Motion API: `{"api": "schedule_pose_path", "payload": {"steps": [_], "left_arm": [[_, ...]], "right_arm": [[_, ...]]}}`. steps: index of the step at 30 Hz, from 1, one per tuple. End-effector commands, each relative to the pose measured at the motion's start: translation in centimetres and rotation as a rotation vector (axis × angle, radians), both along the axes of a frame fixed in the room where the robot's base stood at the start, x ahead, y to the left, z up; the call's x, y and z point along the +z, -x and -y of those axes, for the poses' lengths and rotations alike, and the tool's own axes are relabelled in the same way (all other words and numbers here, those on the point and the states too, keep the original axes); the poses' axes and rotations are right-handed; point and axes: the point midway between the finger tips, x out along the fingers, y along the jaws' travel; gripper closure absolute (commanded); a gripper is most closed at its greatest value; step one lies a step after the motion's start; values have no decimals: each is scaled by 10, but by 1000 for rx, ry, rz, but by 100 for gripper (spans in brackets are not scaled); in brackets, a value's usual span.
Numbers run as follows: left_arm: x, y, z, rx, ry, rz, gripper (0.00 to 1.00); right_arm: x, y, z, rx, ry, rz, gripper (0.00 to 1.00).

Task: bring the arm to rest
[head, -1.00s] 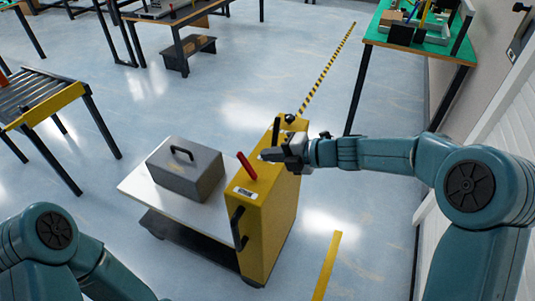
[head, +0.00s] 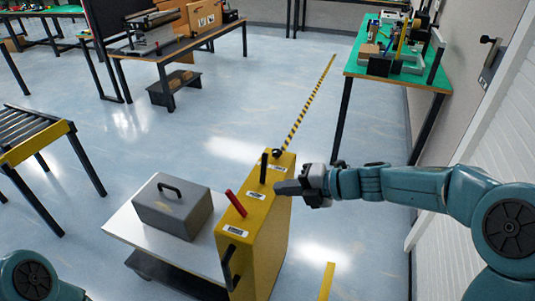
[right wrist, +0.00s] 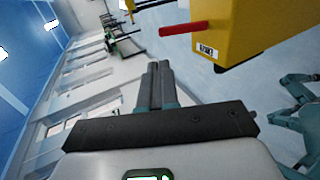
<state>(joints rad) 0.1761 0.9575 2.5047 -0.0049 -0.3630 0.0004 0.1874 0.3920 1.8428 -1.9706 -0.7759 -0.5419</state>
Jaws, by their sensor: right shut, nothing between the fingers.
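My right gripper (head: 280,187) is shut and empty. In the head view it is at the right side of the yellow cart panel (head: 262,235), close to its top; I cannot tell whether they touch. In the right wrist view its two dark fingers (right wrist: 160,70) lie together, with the yellow panel (right wrist: 245,30) above and to the right, apart from the fingertips in that picture. My right arm reaches in from the right edge, roughly level. Of my left arm only a link shows at the lower left; its gripper is out of view.
The panel has a red lever (head: 236,203) and a black lever (head: 264,167). A grey toolbox (head: 172,212) sits on the white cart top (head: 125,232). A roller conveyor (head: 35,140) is at left, a green-topped bench (head: 355,62) at upper right. Open floor lies behind the cart.

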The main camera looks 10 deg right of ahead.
Motion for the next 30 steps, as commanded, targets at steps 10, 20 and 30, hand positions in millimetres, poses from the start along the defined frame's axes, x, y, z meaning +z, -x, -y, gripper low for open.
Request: {"api": "schedule_pose_path", "payload": {"steps": [10,20,30], "left_arm": [[9,0,0,0,0,0,36],[23,0,0,0,0,0,36],[29,0,0,0,0,0,36]], "right_arm": [[-65,1,-26,-320,-341,-417,100],[-244,113,-38,-1282,-733,-1388,100],[-307,259,-37,-2049,-707,-1798,100]]}}
